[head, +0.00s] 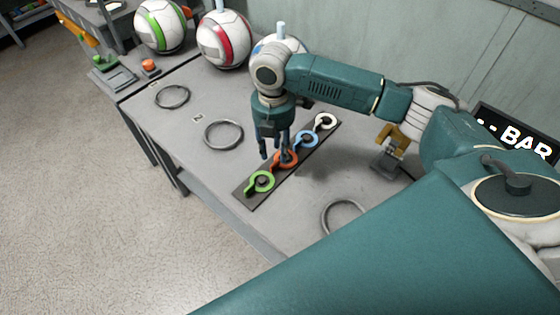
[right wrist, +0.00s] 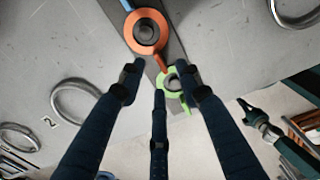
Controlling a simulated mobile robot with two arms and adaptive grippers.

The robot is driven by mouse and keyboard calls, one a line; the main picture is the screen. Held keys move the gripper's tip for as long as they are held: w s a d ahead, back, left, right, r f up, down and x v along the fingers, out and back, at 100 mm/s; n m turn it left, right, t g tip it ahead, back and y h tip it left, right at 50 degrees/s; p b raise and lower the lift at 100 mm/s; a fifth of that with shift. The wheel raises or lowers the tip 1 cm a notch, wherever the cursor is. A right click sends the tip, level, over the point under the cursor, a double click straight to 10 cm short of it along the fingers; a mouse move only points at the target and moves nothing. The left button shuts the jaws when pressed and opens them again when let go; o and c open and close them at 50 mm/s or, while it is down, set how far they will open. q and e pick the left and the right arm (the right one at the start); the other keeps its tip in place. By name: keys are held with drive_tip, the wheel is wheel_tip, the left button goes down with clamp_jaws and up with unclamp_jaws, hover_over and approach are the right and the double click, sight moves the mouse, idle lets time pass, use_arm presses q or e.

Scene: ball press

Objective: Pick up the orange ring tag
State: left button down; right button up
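The orange ring tag (head: 293,159) lies on a dark strip (head: 252,196) between the green tag (head: 256,187) and the blue tag (head: 311,144). A dark peg shows in its ring. My right gripper (head: 274,150) is low over the strip, with its fingers partly covering the orange tag in the head view. In the right wrist view, its fingers (right wrist: 155,85) are spread with nothing between them, and the orange tag (right wrist: 132,35) shows beyond the fingertips. I cannot tell whether a finger touches it.
A white tag (head: 328,119) is at the strip's far end. Grey rings (head: 207,137) lie on the grey table (head: 190,165). Several balls (head: 222,52) stand at the back, one partly behind my right arm. A yellow-and-grey device (head: 383,160) stands right of the strip.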

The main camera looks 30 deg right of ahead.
sight(275, 160)
drive_tip(key=shift+w+f+p, duration=0.15)
drive_tip(key=shift+f+p, duration=0.2)
drive_tip(key=shift+f, duration=2.4)
clamp_jaws()
